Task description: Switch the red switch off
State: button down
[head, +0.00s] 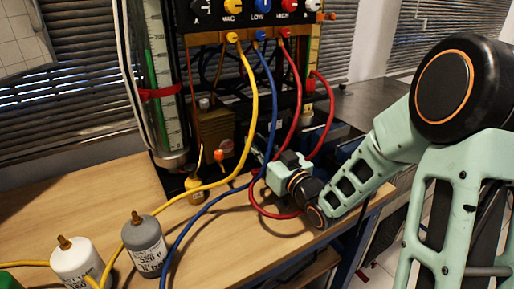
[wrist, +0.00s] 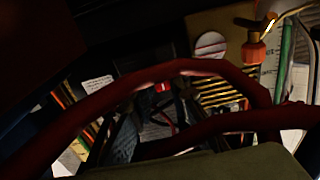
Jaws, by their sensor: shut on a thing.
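A small bright red part, which looks like the red switch (wrist: 162,87), shows near the middle of the wrist view, partly hidden by the dark fingers. My gripper (head: 258,158) reaches in low under the gauge rig in the head view, beside the red hoses. In the wrist view my gripper (wrist: 158,104) is shut at this red part. The switch is hidden in the head view, and its on or off position cannot be told.
Red hoses (head: 296,102) loop around my gripper and cross close in front of the wrist camera. The yellow hose (head: 252,105) and blue hose (head: 272,95) hang left of it. A grey cylinder (head: 146,245) and a white one (head: 76,262) stand on the wooden bench (head: 240,245).

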jog(key=c, duration=1.8)
grip_release()
jog(key=shift+c, duration=0.2)
jog(key=shift+s, duration=0.1)
jog(key=v, duration=0.7)
jog(key=shift+d, duration=0.15)
jog(key=shift+s, duration=0.1)
